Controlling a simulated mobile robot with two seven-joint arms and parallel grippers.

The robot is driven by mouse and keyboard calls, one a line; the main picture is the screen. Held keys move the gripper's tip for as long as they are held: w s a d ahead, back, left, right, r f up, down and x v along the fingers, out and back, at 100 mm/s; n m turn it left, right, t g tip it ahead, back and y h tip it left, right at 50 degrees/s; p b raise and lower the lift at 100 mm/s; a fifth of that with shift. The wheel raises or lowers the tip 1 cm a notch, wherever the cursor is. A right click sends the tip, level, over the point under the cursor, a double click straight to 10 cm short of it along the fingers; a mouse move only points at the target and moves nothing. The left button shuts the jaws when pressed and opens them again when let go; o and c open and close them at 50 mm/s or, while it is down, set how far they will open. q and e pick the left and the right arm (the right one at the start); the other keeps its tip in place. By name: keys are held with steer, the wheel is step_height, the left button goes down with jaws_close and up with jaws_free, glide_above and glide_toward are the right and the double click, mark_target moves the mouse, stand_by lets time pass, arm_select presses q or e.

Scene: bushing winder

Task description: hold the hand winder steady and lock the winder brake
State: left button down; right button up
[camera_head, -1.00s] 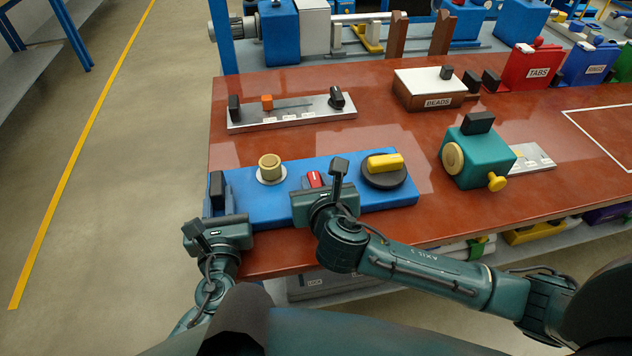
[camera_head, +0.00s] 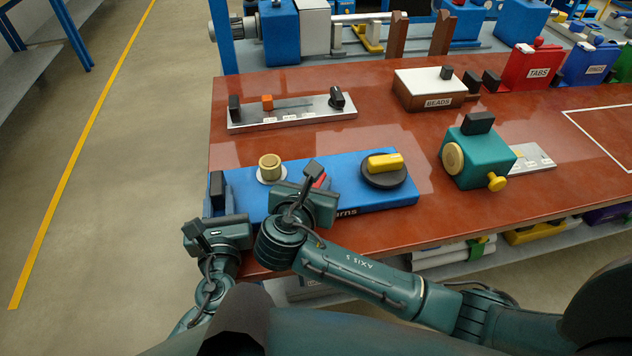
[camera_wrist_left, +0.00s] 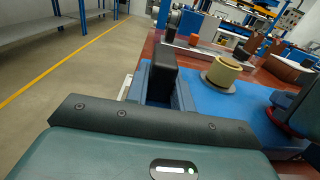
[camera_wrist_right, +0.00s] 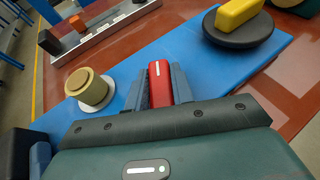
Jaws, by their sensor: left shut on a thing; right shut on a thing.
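The hand winder has a long blue base (camera_head: 345,168) on the red-brown table. My left gripper (camera_wrist_left: 163,95) is shut on the black upright grip (camera_wrist_left: 163,62) at the base's left end; that grip also shows in the head view (camera_head: 217,186). My right gripper (camera_wrist_right: 160,92) is shut around the red brake lever (camera_wrist_right: 158,80) near the middle of the base. In the head view only a bit of the red lever (camera_head: 319,181) shows past the gripper. A brass spool (camera_head: 270,165) and a yellow handle on a black disc (camera_head: 384,180) stand on the base.
Behind the winder is a grey plate with small knobs (camera_head: 290,112). To the right stand a teal machine with a yellow knob (camera_head: 480,160) and a beads box (camera_head: 430,92). The table's front edge lies just below the winder.

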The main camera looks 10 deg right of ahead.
steer(key=m+g+h, duration=0.2)
steer(key=m+h, duration=0.1)
steer(key=shift+m+g, duration=0.4)
steer(key=shift+d+m+g+h, duration=0.1)
steer(key=shift+m+g+h, duration=1.5)
steer(key=shift+m+g, duration=0.35)
steer(key=shift+g, duration=0.25)
steer(key=o, duration=1)
steer(key=shift+t, duration=0.4)
